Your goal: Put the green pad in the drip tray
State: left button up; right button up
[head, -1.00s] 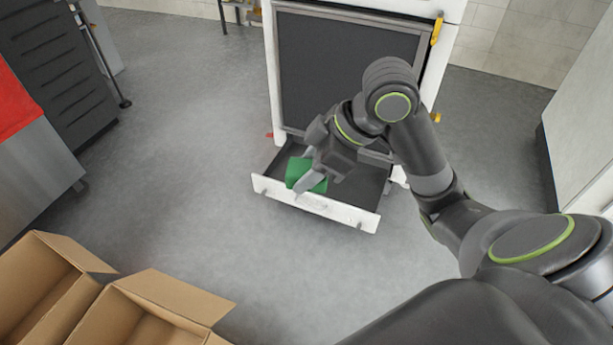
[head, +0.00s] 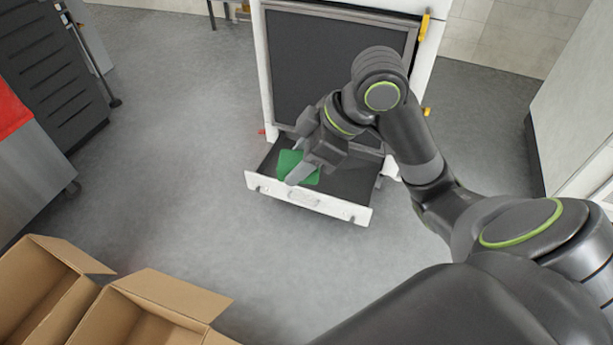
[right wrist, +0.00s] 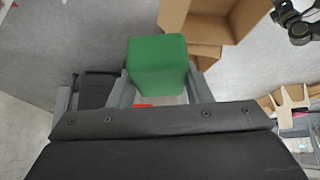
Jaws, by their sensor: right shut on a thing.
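The green pad (head: 293,164) is a block held between the fingers of my right gripper (head: 300,172). In the right wrist view the pad (right wrist: 158,66) fills the space between the two grey fingers. The drip tray (head: 310,198) is a dark shallow drawer with a white front, pulled out at the foot of the white machine. In the head view the pad and fingertips overlap the left part of the tray's opening. I cannot tell whether the pad touches the tray floor. My left gripper does not show.
The washer's dark front panel (head: 335,75) rises right behind the tray. Open cardboard boxes (head: 150,310) stand at the lower left. A grey and red cabinet (head: 30,150) stands at the left edge. The floor between boxes and tray is clear.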

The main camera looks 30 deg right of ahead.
aim_at(339, 179)
jog(key=i+l+z, duration=0.2)
jog(key=i+l, duration=0.15)
jog(key=i+l+z, duration=0.15)
jog(key=i, duration=0.4)
jog(key=l, duration=0.15)
